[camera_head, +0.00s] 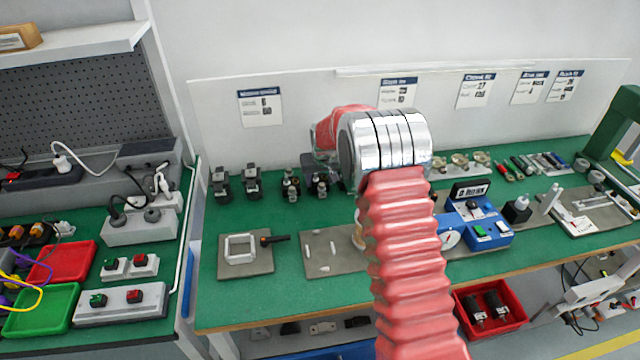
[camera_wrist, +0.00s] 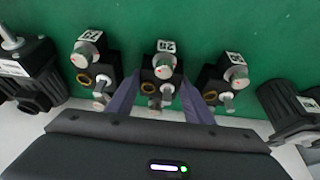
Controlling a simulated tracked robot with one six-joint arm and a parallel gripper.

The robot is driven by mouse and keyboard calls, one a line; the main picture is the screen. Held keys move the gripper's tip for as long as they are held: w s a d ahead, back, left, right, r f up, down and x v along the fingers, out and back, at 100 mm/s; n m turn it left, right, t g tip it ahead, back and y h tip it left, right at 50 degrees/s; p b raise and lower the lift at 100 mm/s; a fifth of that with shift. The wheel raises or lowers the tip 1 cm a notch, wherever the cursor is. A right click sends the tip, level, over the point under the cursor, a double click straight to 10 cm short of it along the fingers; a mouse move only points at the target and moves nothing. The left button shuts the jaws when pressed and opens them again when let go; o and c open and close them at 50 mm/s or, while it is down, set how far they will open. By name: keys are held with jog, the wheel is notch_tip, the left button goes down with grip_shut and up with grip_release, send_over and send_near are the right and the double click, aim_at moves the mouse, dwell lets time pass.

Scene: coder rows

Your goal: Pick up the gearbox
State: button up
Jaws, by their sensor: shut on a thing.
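Three small black blocks with silver cylinders and white code tags stand in a row in the wrist view. I take them to be gearboxes. The middle gearbox (camera_wrist: 163,72) is between the two dark purple fingers of my gripper (camera_wrist: 160,88), which is shut on it. A gearbox on the left (camera_wrist: 92,62) and one on the right (camera_wrist: 228,72) stand close beside the fingers. In the head view my gripper (camera_head: 321,172) is low over the back of the green bench, partly hidden by my arm. One gearbox (camera_head: 291,186) shows just left of it.
Black motor-like units stand at the left (camera_wrist: 28,72) and right (camera_wrist: 288,108) in the wrist view. Two dark units (camera_head: 236,184) stand left on the green bench (camera_head: 300,215). Grey mats and a blue tester (camera_head: 478,228) lie in front. The back panel (camera_head: 290,145) is close behind.

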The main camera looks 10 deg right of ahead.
aim_at(320, 181)
jog(key=shift+r, duration=0.1)
notch_tip(320, 181, up, 10)
dwell(0.7)
jog(key=shift+r, duration=0.1)
dwell(0.5)
jog(key=s+a+r, duration=0.2)
jog(key=s+r, duration=0.1)
jog(key=s, duration=1)
jog(key=s+a+f, duration=0.1)
jog(key=s, duration=0.6)
jog(key=s+a+f, duration=0.2)
jog(key=s, duration=0.4)
jog(key=shift+d+f, duration=0.15)
jog(key=shift+f, duration=0.95)
jog(key=shift+d+f, duration=0.1)
jog(key=shift+f, duration=1)
jog(key=shift+f, duration=0.95)
